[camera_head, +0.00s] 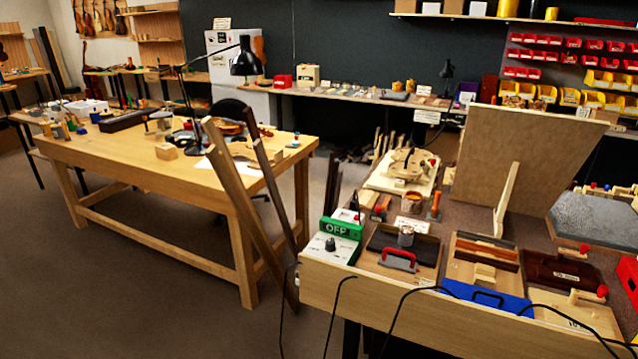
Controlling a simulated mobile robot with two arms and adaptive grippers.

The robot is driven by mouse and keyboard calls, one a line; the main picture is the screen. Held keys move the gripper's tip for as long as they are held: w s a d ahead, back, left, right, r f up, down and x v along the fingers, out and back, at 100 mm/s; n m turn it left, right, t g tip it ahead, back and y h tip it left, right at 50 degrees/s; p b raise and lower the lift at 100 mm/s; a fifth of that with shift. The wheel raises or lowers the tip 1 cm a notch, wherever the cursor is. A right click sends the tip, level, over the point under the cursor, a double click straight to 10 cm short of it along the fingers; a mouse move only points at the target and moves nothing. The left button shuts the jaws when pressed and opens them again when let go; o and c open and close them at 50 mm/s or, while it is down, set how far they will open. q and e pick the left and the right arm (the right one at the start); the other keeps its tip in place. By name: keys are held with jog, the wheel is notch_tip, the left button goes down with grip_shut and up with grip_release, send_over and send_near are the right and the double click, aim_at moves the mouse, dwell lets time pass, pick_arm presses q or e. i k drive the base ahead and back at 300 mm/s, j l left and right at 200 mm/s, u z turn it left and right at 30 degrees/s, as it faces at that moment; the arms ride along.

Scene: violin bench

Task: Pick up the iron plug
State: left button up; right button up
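I cannot clearly pick out the iron plug in the head view. Several black cords hang over the front edge of the right-hand bench, one of them a black cord (391,318) near the middle. No plug end can be made out on them. A white box with a dark knob (331,245) sits at the bench's front left corner beside a green OFF sign (341,228). A small metal cylinder (405,237) stands on a dark board behind a red handle (398,259). Neither of my grippers is in view.
The right-hand bench (455,310) is crowded with trays, a blue piece (487,297) and a large upright board (525,160). Long dark wooden strips (252,225) lean against the left workbench (130,150). Open floor (120,300) lies at the front left.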

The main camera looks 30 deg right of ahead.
aim_at(354, 206)
jog(key=i+z, duration=0.15)
jog(key=i, duration=0.55)
jog(key=i+j+z, duration=0.1)
jog(key=i, duration=0.55)
jog(key=i+z, duration=0.55)
jog(key=z, duration=0.15)
jog(key=i+j+z, duration=0.2)
jog(key=z, duration=0.15)
